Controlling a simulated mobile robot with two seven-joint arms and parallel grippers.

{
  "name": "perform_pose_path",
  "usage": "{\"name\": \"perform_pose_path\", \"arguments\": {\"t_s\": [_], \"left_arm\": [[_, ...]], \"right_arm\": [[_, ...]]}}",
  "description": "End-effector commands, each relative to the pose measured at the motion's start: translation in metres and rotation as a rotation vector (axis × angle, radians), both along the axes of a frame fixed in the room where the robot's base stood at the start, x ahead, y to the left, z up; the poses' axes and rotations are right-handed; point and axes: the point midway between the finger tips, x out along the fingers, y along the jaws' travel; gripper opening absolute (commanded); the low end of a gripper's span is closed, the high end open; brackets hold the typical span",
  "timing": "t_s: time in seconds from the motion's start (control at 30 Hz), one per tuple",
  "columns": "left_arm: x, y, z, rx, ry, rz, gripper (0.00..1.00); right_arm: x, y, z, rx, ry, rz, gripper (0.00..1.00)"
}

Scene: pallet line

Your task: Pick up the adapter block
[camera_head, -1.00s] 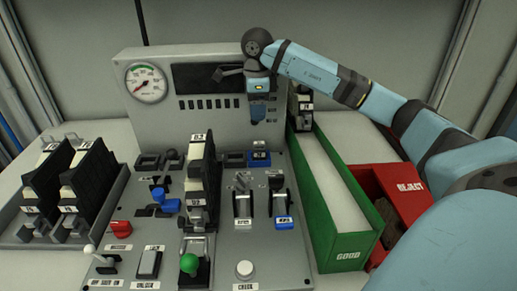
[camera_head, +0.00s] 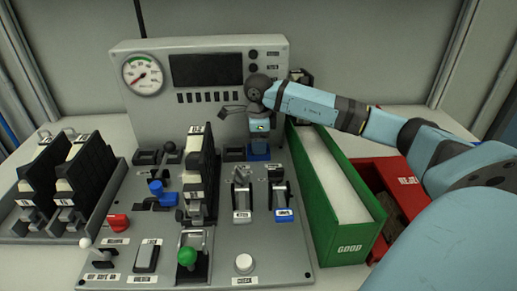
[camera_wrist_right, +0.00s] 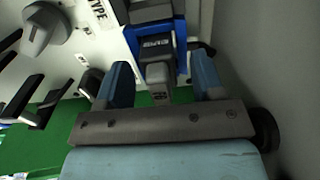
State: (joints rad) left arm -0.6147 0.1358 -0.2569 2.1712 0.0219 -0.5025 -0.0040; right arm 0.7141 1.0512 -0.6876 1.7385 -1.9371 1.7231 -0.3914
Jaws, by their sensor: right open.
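A blue block (camera_head: 259,150), which looks like the adapter block, sits at the back of the grey console, right of centre. My right gripper (camera_head: 259,137) is directly above it, pointing down and partly hiding it. In the right wrist view, a blue block with a dark labelled face (camera_wrist_right: 157,45) and a grey end (camera_wrist_right: 158,88) lies between and beyond the two blue fingers of my right gripper (camera_wrist_right: 163,82). The fingers are apart, with gaps beside the grey end. Contact cannot be made out. My left gripper is not in view.
The grey console (camera_head: 215,262) carries several levers, switches and black modules. A gauge panel (camera_head: 205,50) rises close behind my right gripper. A green GOOD bin (camera_head: 348,240) stands just right, with a red REJECT bin (camera_head: 408,188) beyond. A black module rack (camera_head: 45,215) stands left.

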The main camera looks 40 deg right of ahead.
Motion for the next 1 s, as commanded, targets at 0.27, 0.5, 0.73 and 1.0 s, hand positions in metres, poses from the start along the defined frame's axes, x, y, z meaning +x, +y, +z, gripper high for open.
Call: {"name": "perform_pose_path", "arguments": {"t_s": [0.27, 0.5, 0.73, 1.0], "left_arm": [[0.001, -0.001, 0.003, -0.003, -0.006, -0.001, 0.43], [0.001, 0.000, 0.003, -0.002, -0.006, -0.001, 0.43], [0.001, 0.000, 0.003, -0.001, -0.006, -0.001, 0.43], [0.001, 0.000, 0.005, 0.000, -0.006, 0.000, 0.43]], "right_arm": [[0.000, 0.000, -0.004, -0.001, -0.001, -0.001, 0.57], [0.000, 0.000, -0.004, -0.001, -0.001, 0.000, 0.07], [0.000, 0.000, -0.004, -0.001, -0.001, 0.000, 0.07], [0.001, 0.000, 0.014, 0.000, -0.004, 0.000, 0.07]]}}
